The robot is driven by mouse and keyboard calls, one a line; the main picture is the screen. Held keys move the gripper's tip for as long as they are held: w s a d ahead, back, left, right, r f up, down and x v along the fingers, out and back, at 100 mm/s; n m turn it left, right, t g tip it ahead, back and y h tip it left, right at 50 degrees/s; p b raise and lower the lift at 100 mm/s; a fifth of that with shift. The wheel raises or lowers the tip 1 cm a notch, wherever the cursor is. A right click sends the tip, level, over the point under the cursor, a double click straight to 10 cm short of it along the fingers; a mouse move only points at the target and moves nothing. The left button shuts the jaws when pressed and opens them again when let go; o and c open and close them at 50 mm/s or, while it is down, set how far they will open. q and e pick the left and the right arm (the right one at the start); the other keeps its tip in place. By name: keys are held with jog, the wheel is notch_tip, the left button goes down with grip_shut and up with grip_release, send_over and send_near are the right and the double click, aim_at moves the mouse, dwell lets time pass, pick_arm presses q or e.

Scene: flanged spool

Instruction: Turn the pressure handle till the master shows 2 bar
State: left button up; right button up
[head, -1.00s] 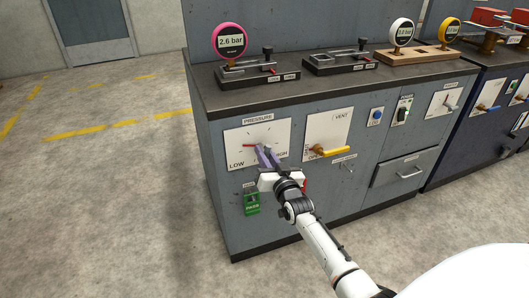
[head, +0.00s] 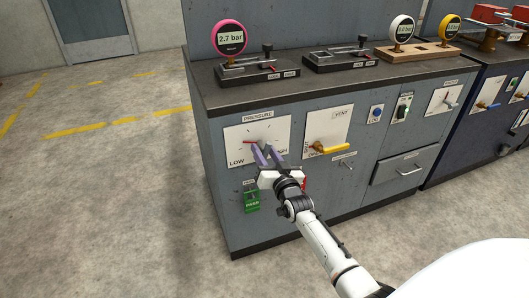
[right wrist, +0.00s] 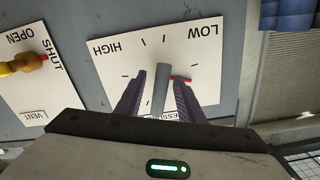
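The pink master gauge (head: 230,38) stands on the bench top at the back left and reads 2.7 bar. The white PRESSURE plate (head: 240,153) on the cabinet front has LOW and HIGH marks and a red pointer (right wrist: 181,78). The grey pressure handle (right wrist: 162,85) shows between the fingers in the right wrist view. My right gripper (head: 262,149) is at this plate. Its purple fingers (right wrist: 159,84) stand apart on either side of the handle, with a visible gap on the left; contact on the right side is unclear. My left gripper is not in view.
The VENT plate with its yellow handle (head: 333,152) is close right of my right gripper. A green PASS tag (head: 252,202) hangs below the pressure plate. A white gauge (head: 401,29) and a yellow gauge (head: 449,26) stand farther right. The floor at left is clear.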

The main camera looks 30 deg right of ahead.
jog(key=shift+s, duration=0.1)
jog(key=shift+s+a, duration=0.1)
jog(key=shift+s, duration=0.2)
jog(key=p+v, duration=0.2)
jog(key=v, duration=0.7)
jog(key=shift+s, duration=0.25)
jog(key=shift+a, duration=0.1)
